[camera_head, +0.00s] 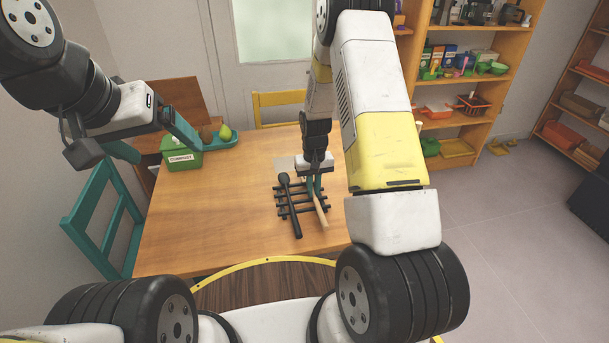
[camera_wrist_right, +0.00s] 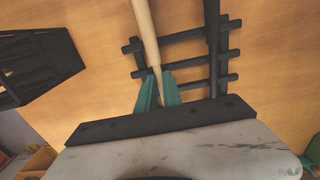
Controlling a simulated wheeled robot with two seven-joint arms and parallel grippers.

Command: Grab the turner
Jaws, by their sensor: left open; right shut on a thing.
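A utensil with a pale wooden handle (camera_head: 321,211), which I take for the turner, lies across a black rack (camera_head: 288,211) on the wooden table. Its far end is hidden by my right gripper. My right gripper (camera_head: 315,185) points down and is shut on this handle. In the right wrist view the handle (camera_wrist_right: 146,30) runs between the teal fingertips (camera_wrist_right: 158,88). A black utensil (camera_head: 291,205) with a rounded end lies beside it on the rack. My left gripper (camera_head: 166,150) is open and empty, around the height of a green labelled box (camera_head: 181,155) at the table's left.
A black slotted object (camera_wrist_right: 40,62) lies beside the rack in the wrist view. A teal chair (camera_head: 95,215) stands at left. The table's front left is clear.

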